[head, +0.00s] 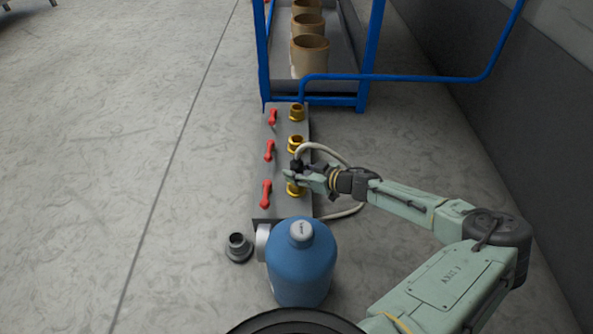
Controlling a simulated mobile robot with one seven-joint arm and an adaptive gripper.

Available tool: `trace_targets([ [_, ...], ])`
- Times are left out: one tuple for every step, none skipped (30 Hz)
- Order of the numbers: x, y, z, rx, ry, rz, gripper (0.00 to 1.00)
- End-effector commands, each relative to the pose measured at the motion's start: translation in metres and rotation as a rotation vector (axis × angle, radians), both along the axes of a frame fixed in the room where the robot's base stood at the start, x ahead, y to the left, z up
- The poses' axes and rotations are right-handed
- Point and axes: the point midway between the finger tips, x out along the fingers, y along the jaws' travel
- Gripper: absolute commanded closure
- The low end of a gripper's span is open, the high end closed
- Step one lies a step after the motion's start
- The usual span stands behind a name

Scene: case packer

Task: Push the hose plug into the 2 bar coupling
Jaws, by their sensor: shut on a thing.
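A grey panel (284,208) carries three brass couplings in a column: a far one (297,112), a middle one (296,143) and a near one (294,189). No pressure marking is readable, so I cannot tell which is the 2 bar coupling. My gripper (291,177) is over the panel between the middle and near couplings, partly covering the near one. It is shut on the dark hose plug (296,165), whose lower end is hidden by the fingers. A pale hose (328,150) arches from the plug to the right and loops back to the panel's near end.
Three red valve handles, such as the nearest (266,192), line the panel's left side. A blue bottle (301,265) and a dark fitting (239,248) stand in front. Behind is a blue frame (368,60) with brown pots (310,56). Floor at left is clear; a wall runs along the right.

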Motion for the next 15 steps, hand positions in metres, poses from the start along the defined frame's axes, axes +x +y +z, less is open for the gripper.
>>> trace_targets([
  [0.0, 0.0004, -0.0002, 0.001, 0.0, 0.001, 1.0],
  [0.0, 0.0005, -0.0009, 0.002, 0.0, 0.001, 1.0],
  [0.0, 0.0005, -0.0017, 0.002, 0.0, 0.001, 1.0],
  [-0.0001, 0.0006, -0.0023, 0.002, 0.0, 0.001, 1.0],
  [-0.0001, 0.0006, -0.0028, 0.002, 0.0, 0.001, 1.0],
  [-0.0001, 0.0006, -0.0034, 0.001, 0.0, 0.001, 1.0],
  [-0.0001, 0.0005, -0.0038, 0.001, 0.0, 0.001, 1.0],
  [-0.0001, 0.0006, -0.0042, 0.001, 0.0, 0.001, 1.0],
  [-0.0001, 0.0006, -0.0045, 0.001, 0.0, 0.001, 1.0],
  [-0.0001, 0.0005, -0.0046, 0.001, 0.0, 0.001, 1.0],
  [-0.0001, 0.0005, -0.0047, 0.001, 0.0, 0.001, 1.0],
  [-0.0001, 0.0004, -0.0048, 0.001, 0.0, 0.001, 1.0],
  [-0.0001, 0.0004, -0.0048, 0.001, 0.0, 0.001, 1.0],
  [-0.0001, 0.0004, -0.0048, 0.001, 0.0, 0.001, 1.0],
  [-0.0001, 0.0004, -0.0048, 0.001, 0.0, 0.001, 0.66],
])
